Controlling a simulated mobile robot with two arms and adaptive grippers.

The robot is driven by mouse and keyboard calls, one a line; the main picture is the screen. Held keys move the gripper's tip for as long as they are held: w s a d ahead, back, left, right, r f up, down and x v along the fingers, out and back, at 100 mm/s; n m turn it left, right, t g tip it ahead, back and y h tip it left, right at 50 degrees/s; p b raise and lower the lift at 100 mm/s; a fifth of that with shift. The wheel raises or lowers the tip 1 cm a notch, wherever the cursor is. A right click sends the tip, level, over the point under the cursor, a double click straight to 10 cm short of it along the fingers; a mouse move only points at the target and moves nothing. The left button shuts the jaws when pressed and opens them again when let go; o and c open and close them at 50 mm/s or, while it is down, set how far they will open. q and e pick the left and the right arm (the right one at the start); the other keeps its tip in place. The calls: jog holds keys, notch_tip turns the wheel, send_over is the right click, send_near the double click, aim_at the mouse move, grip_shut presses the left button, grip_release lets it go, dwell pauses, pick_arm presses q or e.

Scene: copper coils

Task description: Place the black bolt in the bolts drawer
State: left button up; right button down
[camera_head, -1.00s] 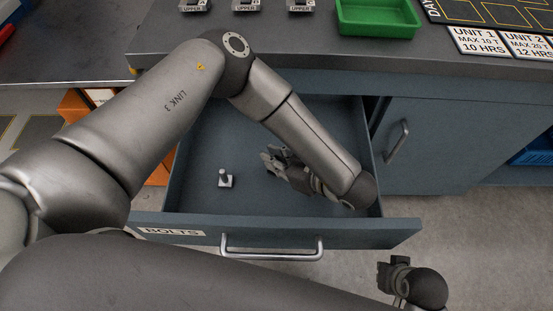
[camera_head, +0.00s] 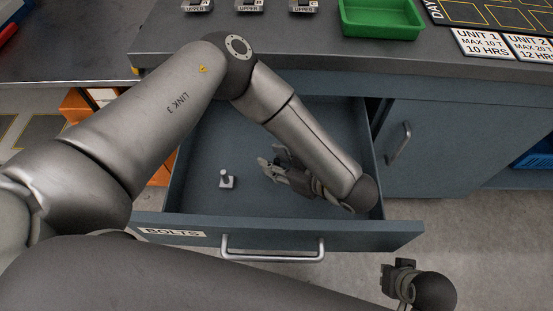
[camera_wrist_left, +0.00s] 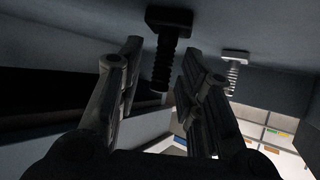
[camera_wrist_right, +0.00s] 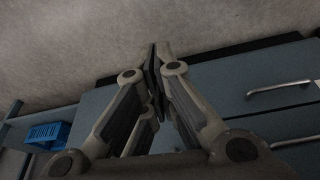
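The bolts drawer (camera_head: 190,208) is pulled open, its label on the front panel. The black bolt (camera_wrist_left: 164,60) stands head-down on the drawer floor, upside down in the left wrist view, between the fingers of my left gripper (camera_wrist_left: 160,85). Gaps show on both sides of its shank, so the fingers are open around it. In the head view, my left gripper (camera_head: 268,169) is low inside the drawer, and the black bolt cannot be made out there. My right gripper (camera_head: 392,279) is outside the drawer, at lower right; its fingers look closed and empty in the right wrist view (camera_wrist_right: 156,75).
A silver bolt (camera_head: 226,179) stands in the drawer, left of my left gripper; it also shows in the left wrist view (camera_wrist_left: 233,70). The drawer handle (camera_head: 272,254) juts out in front. A green tray (camera_head: 380,20) sits on the countertop. Much of the drawer floor is bare.

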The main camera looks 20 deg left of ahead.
aim_at(279, 161)
pick_arm(q)
jog(key=shift+r, duration=0.1)
